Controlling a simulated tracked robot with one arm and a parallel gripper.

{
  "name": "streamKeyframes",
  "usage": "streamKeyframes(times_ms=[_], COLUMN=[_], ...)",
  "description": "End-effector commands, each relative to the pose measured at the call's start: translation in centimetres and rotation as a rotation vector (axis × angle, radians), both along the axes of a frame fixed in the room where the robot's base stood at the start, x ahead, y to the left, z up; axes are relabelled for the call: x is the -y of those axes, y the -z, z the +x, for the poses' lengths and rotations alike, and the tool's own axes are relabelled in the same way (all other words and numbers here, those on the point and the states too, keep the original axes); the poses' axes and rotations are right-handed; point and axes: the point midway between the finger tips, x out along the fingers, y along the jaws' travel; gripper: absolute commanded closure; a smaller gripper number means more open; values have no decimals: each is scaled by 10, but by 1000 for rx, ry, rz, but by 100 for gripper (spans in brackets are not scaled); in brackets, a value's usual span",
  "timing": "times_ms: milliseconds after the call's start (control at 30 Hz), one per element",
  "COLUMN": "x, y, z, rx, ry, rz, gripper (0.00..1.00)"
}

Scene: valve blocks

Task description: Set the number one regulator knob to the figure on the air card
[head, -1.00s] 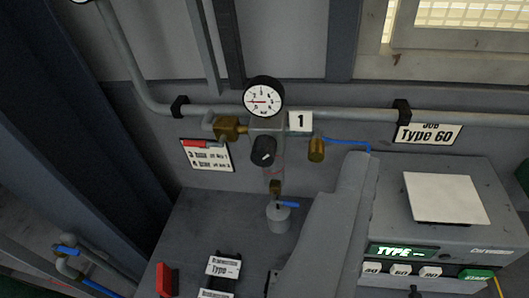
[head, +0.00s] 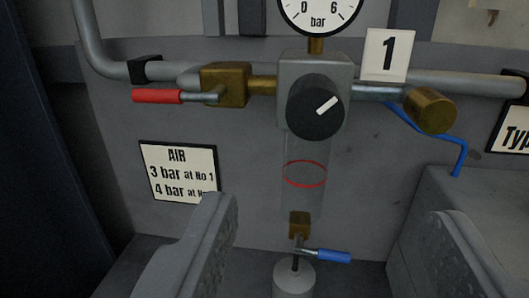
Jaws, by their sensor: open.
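The number one regulator knob (head: 315,109) is black and round, with a white pointer mark aimed to the upper right. It sits on the front of a grey regulator body (head: 287,68), beside a white plate marked 1 (head: 386,54). The dial gauge (head: 319,14) above is cut off by the top edge; 0, 6 and "bar" show, and its needle is out of view. The air card (head: 179,172) reads 3 bar at No 1 and 4 bar at a partly hidden number. My gripper (head: 335,225) is open, its two grey fingers below the knob and apart from it.
A red-handled valve (head: 158,97) is left of the knob, and a brass fitting (head: 430,111) with a blue hose is right. Below hang a clear bowl with a red ring (head: 304,174) and a blue-handled drain valve (head: 333,256) above a grey cup (head: 294,280). A grey box stands right.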

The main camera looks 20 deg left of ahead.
Motion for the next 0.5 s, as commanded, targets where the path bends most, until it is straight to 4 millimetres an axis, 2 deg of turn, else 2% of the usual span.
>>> streamKeyframes(times_ms=[167, 500], x=[-4, -15], y=[3, 3], z=[6, 43], rx=[3, 3], ry=[-3, -2], rz=[0, 0], gripper=[41, 41])
